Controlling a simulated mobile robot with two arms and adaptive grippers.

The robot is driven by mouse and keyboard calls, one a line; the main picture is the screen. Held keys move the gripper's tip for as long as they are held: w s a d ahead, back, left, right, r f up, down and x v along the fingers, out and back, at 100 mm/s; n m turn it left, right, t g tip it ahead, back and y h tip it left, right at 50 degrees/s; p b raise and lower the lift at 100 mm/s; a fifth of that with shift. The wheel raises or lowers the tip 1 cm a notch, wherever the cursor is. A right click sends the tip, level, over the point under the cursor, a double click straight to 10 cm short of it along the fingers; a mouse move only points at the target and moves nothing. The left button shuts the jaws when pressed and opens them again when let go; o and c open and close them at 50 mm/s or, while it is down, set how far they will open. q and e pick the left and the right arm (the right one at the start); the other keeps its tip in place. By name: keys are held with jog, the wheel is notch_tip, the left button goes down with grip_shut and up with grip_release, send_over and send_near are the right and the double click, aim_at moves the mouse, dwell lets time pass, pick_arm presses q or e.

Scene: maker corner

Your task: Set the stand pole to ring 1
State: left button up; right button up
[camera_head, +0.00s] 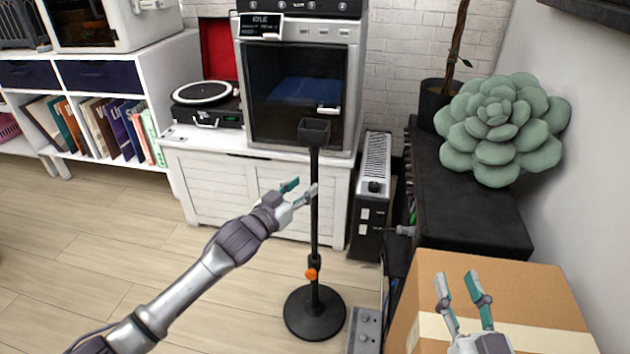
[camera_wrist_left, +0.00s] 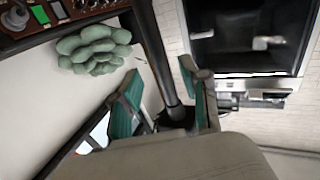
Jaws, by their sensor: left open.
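The stand is a thin black upright pole (camera_head: 315,215) with a square black holder (camera_head: 314,131) on top. It rises from a round black base (camera_head: 315,315) on the floor, with an orange knob (camera_head: 311,274) low on it. No numbered ring can be read. My left gripper (camera_head: 301,187) is open at the pole's upper middle, one fingertip overlapping it. In the left wrist view the pole (camera_wrist_left: 158,45) shows between the spread teal fingers (camera_wrist_left: 165,95); I cannot tell whether they touch it. My right gripper (camera_head: 464,288) is open and empty over the cardboard box.
A cardboard box (camera_head: 480,270) stands at the lower right. A white cabinet (camera_head: 220,185) carrying an oven-like machine (camera_head: 300,85) stands behind the pole. A black heater-like unit (camera_head: 372,200) is right of the pole, and a grey power strip (camera_head: 364,330) lies beside the base. Floor at left is clear.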

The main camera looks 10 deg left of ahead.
aim_at(312, 179)
pick_arm(q)
jog(key=b+x, duration=0.1)
jog(key=x, duration=0.3)
jog(key=shift+w+d, duration=0.15)
jog(key=shift+w, duration=0.25)
jog(key=shift+w+d, duration=0.15)
jog(key=shift+w, duration=0.25)
pick_arm(e)
notch_tip(312, 179, up, 7)
jog(key=s+t+y, duration=0.1)
jog(key=s+t, duration=0.1)
jog(key=t, duration=0.2)
jog(key=shift+s+a+f+t+y, duration=0.15)
jog(key=shift+s+a+t+y, duration=0.05)
jog(key=shift+t+y, duration=0.1)
pick_arm(q)
grip_shut()
